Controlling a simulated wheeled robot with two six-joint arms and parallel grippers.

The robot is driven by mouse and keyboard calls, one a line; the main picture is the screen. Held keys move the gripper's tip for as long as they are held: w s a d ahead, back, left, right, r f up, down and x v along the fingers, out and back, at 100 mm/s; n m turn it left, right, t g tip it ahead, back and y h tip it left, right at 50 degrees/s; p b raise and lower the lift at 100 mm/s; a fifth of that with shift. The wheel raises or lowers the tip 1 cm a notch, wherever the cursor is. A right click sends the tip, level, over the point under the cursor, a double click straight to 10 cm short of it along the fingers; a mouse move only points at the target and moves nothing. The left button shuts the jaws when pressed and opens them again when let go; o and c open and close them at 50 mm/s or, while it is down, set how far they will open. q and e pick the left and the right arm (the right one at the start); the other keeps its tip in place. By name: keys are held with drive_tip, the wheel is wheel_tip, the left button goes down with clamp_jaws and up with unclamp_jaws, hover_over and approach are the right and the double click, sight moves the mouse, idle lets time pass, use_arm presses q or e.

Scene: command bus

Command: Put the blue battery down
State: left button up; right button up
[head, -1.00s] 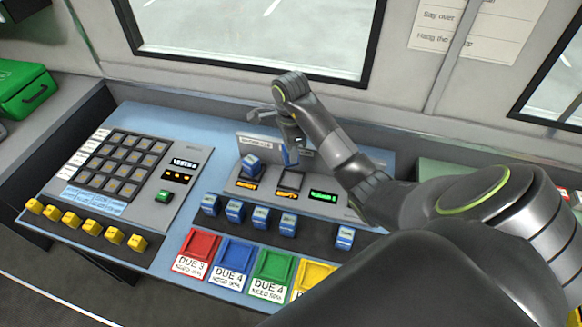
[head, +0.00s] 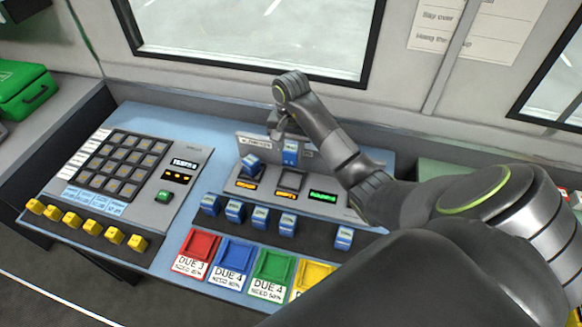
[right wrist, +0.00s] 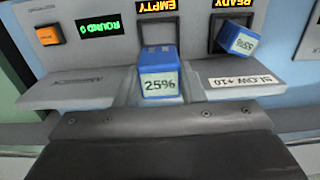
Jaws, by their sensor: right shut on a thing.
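My right gripper (head: 284,138) is shut on a blue battery (head: 290,153) at the back of the grey charger (head: 262,200). In the right wrist view the battery (right wrist: 159,75) reads 25% and lines up with the middle bay, whose display (right wrist: 157,6) reads EMPTY. In the head view it appears above and behind that bay (head: 290,181); I cannot tell whether it touches the charger. The dark gripper body (right wrist: 170,150) fills the bottom of the wrist view. My left gripper is not in view.
Another blue battery (head: 250,163) sits tilted in the charger's left bay. Several blue batteries (head: 260,217) stand in a row in front. Coloured trays (head: 234,252) line the front edge. A keypad panel (head: 122,163) and yellow blocks (head: 92,227) are at left.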

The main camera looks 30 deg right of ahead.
sight(291, 164)
wheel_tip(291, 164, down, 4)
drive_tip(key=b, duration=0.3)
drive_tip(key=shift+f, duration=0.15)
drive_tip(key=shift+f+b, duration=0.75)
drive_tip(key=shift+f, duration=0.5)
drive_tip(key=shift+f+p, duration=0.3)
drive_tip(key=shift+f, duration=0.6)
drive_tip(key=shift+f, duration=0.1)
